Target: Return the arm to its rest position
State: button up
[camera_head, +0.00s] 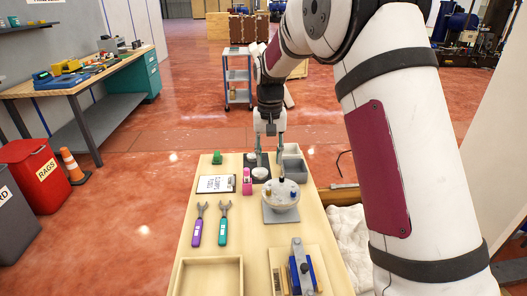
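My arm reaches from the right over the table (186,262), with my gripper (269,154) pointing down at its far end. The two fingers are apart, with no object visible between them. Below and near the fingers are a dark grey holder with a pale round part (260,173) and a grey open bin (293,167). A round white dispenser disc (281,190) on a grey base (280,214) stands nearer, with small coloured pieces on it. I cannot tell the exact height of the fingertips above the holder.
Purple (196,229) and teal (223,228) wrenches, a wooden tray (239,275) and a blue clamp (294,274) are nearer. White cloth (350,235) lies right.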

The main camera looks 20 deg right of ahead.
jog(key=s+r+n+t+p, duration=0.1)
jog(key=s+r+t+p, duration=0.1)
jog(key=s+r, duration=1.55)
jog(key=s+f+n+t+p, duration=0.1)
jog(key=s+t+p, duration=0.1)
jog(key=s, duration=2)
jog(key=shift+n, duration=0.4)
